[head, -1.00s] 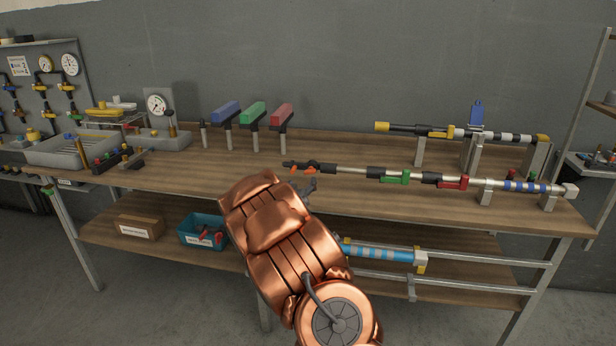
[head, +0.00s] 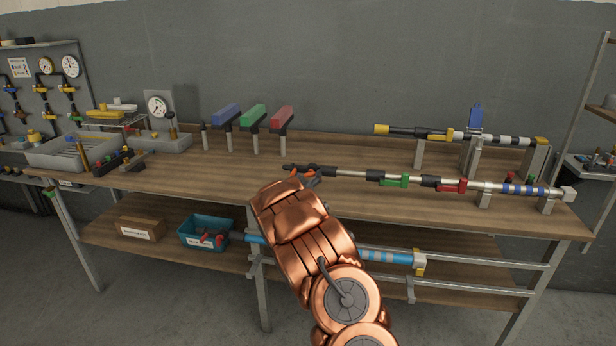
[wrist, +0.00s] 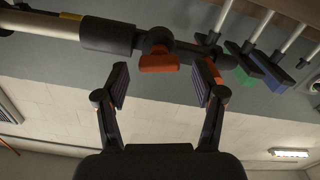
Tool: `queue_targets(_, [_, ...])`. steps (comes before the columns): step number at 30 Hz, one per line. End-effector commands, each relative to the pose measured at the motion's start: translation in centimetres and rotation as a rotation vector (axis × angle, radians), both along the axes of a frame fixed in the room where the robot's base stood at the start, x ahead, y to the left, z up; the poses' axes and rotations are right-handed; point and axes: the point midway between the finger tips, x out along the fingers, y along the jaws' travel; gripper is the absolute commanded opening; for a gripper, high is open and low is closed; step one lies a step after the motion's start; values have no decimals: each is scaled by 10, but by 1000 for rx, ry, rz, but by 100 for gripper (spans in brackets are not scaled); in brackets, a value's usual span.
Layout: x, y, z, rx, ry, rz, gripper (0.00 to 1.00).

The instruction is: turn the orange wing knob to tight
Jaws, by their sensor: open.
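The orange wing knob (wrist: 158,62) hangs under a dark fitting on the pole in the wrist view. My gripper (wrist: 164,78) is open, with one finger on each side of the knob and visible gaps to both. The knob lies near the fingertip line. A second orange piece (wrist: 214,72) shows partly behind the right finger. In the head view my gripper (head: 306,181) is at the left end of the pole (head: 350,173), by its dark fittings. My arm and gripper partly hide that end, so the knob is hard to make out there.
The pole carries a green clamp (head: 394,181) and a red clamp (head: 452,185). Another pole (head: 400,131) rests on stands behind it. Blue, green and red handles (head: 281,118) stand at the back. A grey tray (head: 72,152) is at left. The bench top (head: 200,176) left of my gripper is clear.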

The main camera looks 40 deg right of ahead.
Motion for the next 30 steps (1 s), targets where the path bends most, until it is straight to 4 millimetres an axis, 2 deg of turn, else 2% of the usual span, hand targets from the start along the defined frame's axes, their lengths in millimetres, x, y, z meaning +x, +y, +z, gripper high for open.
queue_targets(11, [2,-3,0,0,-1,-1,69])
queue_targets(27, [2,-3,0,0,0,0,14])
queue_targets(30, [2,-3,0,1,-1,0,9])
